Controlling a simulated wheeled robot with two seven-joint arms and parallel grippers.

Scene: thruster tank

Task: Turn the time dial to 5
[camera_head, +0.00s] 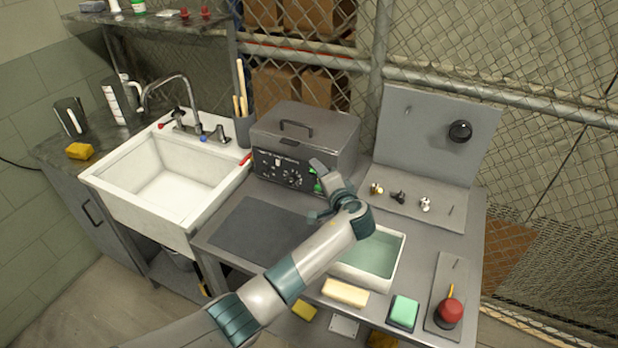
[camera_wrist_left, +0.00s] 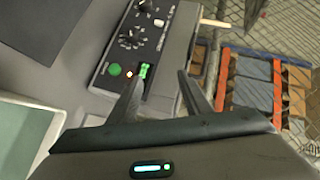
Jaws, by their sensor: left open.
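The grey tank machine (camera_head: 308,130) stands on the bench with a black control panel (camera_head: 272,170) on its front. A round black dial with white marks (camera_head: 292,178) sits on this panel. The dial also shows in the left wrist view (camera_wrist_left: 130,38), with a smaller knob (camera_wrist_left: 144,6) beyond it. The marks are too small to read, so I cannot tell its setting. My left gripper (camera_head: 318,190) is open and empty at the panel's right end. In the wrist view its fingers (camera_wrist_left: 162,80) are beside a green switch (camera_wrist_left: 145,70), apart from the dial. My right gripper is not in view.
A green button (camera_wrist_left: 114,69) and a small lit lamp (camera_wrist_left: 129,74) are near the fingers. A dark mat (camera_head: 250,232) lies before the machine. A white basin (camera_head: 398,262) is under my forearm's right side. A sink (camera_head: 170,180) is at left.

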